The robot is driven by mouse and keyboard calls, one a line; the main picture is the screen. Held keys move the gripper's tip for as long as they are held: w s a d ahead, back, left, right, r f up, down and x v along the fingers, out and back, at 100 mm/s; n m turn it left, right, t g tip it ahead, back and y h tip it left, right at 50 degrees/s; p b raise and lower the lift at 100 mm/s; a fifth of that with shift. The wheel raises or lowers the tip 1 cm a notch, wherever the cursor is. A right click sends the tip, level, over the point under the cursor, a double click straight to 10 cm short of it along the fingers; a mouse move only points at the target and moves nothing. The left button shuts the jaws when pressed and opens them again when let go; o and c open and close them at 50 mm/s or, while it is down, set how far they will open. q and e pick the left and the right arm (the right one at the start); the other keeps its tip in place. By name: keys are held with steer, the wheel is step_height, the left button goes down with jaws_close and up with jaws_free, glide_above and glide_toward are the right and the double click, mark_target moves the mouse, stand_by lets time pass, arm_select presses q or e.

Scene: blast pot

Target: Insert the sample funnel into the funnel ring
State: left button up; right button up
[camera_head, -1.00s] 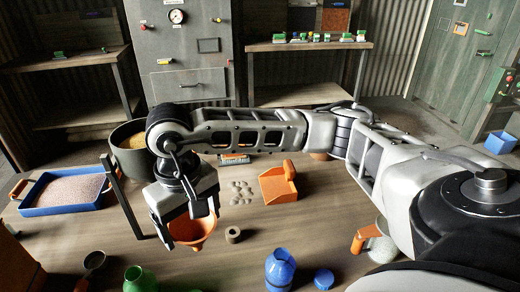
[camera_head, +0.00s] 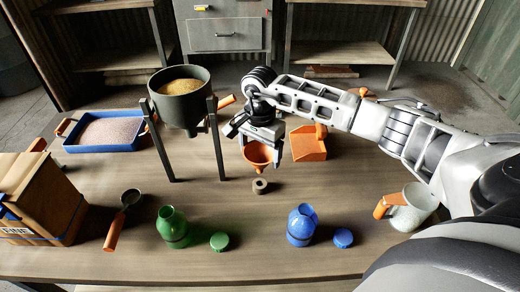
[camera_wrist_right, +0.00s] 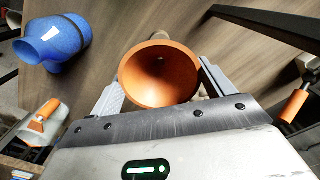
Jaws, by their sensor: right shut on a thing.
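My right gripper (camera_head: 262,138) is shut on an orange sample funnel (camera_head: 258,154), held mouth up above the table. In the right wrist view the funnel (camera_wrist_right: 158,76) sits between the two grey fingers, its empty bowl facing the camera. A small grey-brown ring (camera_head: 260,186), which seems to be the funnel ring, lies on the table just below the funnel in the head view. The funnel looks apart from it, but the exact height is hard to judge. My left gripper is not in view.
A grey pot (camera_head: 181,104) of tan grains stands on legs to the left. A blue tray (camera_head: 104,147) lies farther left. An orange scoop (camera_head: 308,146) is right of the gripper.

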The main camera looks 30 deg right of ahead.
mark_target(260, 161)
steer(key=shift+f, duration=0.15)
steer(key=shift+f+b, duration=0.95)
steer(key=shift+b, duration=0.2)
steer(key=shift+f+b, duration=0.7)
steer(key=shift+f, duration=0.35)
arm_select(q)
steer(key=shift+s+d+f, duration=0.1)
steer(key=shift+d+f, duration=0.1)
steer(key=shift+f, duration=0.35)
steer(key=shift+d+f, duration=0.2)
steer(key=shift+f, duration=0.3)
arm_select(e)
steer(key=shift+f+b, duration=0.15)
steer(key=shift+b, duration=0.4)
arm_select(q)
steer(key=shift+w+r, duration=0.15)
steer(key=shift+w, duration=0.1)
